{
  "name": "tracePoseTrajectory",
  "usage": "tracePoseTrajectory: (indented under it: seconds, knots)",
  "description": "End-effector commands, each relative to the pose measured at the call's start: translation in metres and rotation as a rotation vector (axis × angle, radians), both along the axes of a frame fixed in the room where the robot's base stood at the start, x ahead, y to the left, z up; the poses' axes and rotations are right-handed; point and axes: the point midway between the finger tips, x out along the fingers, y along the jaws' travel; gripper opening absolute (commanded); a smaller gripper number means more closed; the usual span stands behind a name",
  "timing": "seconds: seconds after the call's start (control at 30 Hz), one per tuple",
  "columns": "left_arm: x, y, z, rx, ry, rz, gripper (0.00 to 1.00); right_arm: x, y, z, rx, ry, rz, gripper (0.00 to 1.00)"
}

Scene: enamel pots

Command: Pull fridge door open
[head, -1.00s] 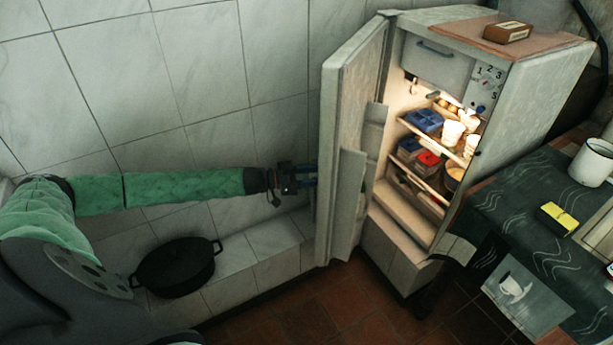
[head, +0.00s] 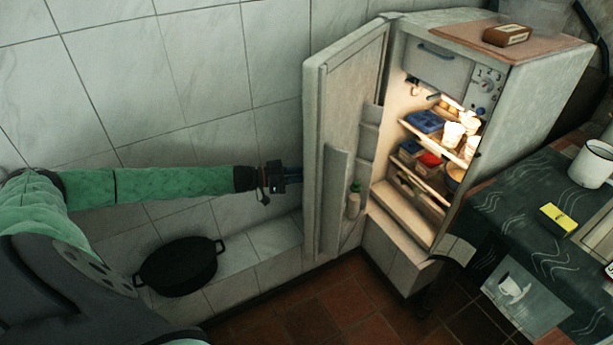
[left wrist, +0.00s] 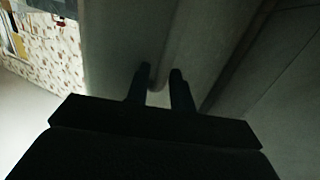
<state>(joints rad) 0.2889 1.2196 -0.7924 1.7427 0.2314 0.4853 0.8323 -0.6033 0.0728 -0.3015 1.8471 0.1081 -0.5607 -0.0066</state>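The fridge (head: 540,95) stands at the back right with its door (head: 313,165) wide open, swung out to the left. Its lit inside shows. My left gripper (head: 291,177) is at the outer face of the door, its fingertips hidden behind the door's edge in the head view. In the left wrist view my left gripper (left wrist: 160,82) has one finger on each side of the pale door handle (left wrist: 163,72), and it looks closed on it. The wrist view is dark, so the contact is hard to see. My right gripper is not in view.
A black pot (head: 180,266) sits on the tiled ledge below my left arm. A tiled wall is behind the arm. At right, a table with a dark cloth (head: 545,215) holds a white mug (head: 590,163) and a yellow block (head: 558,219). The red floor before the fridge is clear.

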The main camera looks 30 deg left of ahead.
Motion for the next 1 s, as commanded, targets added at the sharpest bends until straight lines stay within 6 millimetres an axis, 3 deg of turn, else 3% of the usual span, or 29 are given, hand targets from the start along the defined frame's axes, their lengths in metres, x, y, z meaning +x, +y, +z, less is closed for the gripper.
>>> tracePoseTrajectory:
  seconds: [0.03, 0.7, 1.0]
  knots:
    - [0.003, 0.002, 0.017, -0.009, -0.020, -0.007, 0.34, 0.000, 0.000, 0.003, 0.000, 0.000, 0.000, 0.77]
    - [-0.011, 0.038, 0.007, -0.002, -0.010, -0.003, 0.34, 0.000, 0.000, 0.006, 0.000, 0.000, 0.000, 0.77]
    - [-0.013, 0.043, 0.005, -0.002, -0.008, -0.003, 0.34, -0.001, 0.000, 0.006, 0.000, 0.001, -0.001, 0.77]
